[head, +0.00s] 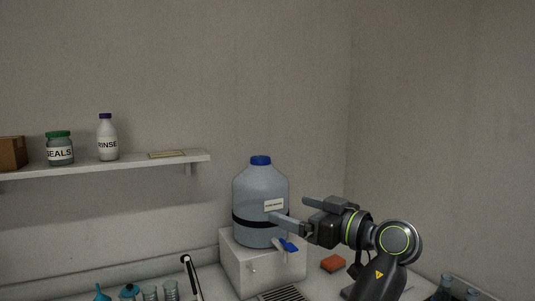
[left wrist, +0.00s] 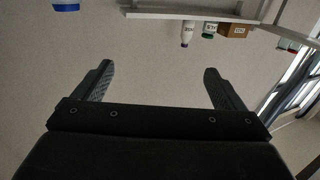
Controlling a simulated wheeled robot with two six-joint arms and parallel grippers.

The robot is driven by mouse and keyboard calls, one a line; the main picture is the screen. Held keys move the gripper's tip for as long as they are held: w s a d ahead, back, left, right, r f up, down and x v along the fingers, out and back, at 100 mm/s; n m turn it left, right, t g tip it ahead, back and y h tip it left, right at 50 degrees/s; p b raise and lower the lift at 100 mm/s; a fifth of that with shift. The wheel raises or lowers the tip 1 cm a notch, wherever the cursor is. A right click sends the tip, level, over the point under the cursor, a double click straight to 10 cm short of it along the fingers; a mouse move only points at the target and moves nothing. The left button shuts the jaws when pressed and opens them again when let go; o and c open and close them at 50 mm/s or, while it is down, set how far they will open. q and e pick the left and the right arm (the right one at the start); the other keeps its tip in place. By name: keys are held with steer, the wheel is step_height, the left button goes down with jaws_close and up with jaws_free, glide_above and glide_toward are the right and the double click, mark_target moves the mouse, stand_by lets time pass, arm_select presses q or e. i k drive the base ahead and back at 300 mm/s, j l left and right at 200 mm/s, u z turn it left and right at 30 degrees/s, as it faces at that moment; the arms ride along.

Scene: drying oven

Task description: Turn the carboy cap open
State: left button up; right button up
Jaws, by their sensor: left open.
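The carboy (head: 260,205) is a translucent blue-grey jug with a dark band and a white label. Its blue cap (head: 260,160) sits on the neck at the top. A blue-handled spigot (head: 288,245) is at its lower front. My left gripper (head: 288,209) is open and empty, right of the carboy and below cap height. One finger overlaps the carboy's right side in the picture; I cannot tell if it touches. The left wrist view shows both fingers (left wrist: 157,68) apart with nothing between. A blue piece (left wrist: 66,5), perhaps the cap, is cut off at its top left.
The carboy stands on a white block (head: 238,268). A wall shelf (head: 110,168) at left holds a rinse bottle (head: 108,140), a seals jar (head: 60,150) and a box (head: 12,153). An orange sponge (head: 333,263) and glassware (head: 150,293) are low on the bench. Space above the cap is clear.

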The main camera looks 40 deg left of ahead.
mark_target(259, 159)
steer(key=i+j, duration=0.8)
steer(key=i, duration=0.2)
